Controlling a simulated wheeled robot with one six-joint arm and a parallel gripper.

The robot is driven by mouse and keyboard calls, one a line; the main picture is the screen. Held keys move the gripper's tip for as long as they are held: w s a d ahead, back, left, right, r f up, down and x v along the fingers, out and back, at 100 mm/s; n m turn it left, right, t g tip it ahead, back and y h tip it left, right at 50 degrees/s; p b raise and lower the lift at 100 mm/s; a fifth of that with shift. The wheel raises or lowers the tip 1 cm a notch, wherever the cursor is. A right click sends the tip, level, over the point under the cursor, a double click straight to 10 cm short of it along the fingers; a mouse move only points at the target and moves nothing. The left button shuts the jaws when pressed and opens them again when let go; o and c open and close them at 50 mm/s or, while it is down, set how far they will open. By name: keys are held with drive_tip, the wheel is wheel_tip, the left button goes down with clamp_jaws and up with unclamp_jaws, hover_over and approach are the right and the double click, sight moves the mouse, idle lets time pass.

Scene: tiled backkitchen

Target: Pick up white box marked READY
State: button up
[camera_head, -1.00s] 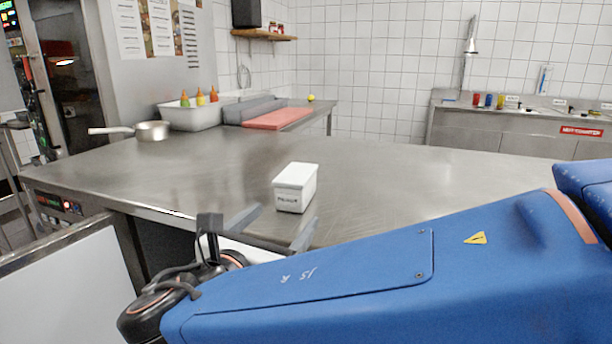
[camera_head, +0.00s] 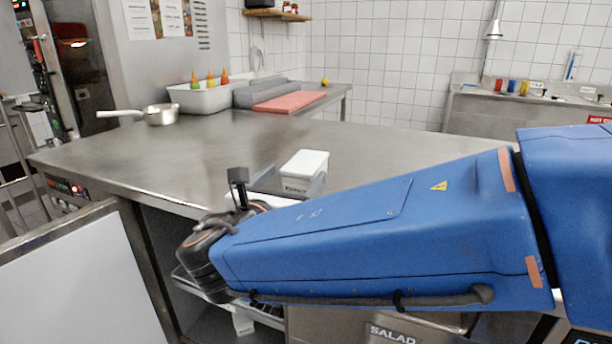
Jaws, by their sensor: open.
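The steel counter (camera_head: 190,160) is clear around the box. A saucepan (camera_head: 161,115), a white tub (camera_head: 205,98) with several sauce bottles, and a red board (camera_head: 289,102) stand farther back. Below the counter's front edge is an open shelf space (camera_head: 205,325).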

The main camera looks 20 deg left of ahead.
sight(306, 167)
drive_tip(key=shift+w, duration=0.9)
drive_tip(key=shift+w+d+f, duration=0.15)
drive_tip(key=shift+w, duration=1.15)
drive_tip(key=shift+w+d+f, duration=0.15)
drive_tip(key=shift+w, duration=1.15)
drive_tip(key=c, duration=1.5)
drive_tip(key=shift+r, duration=0.1)
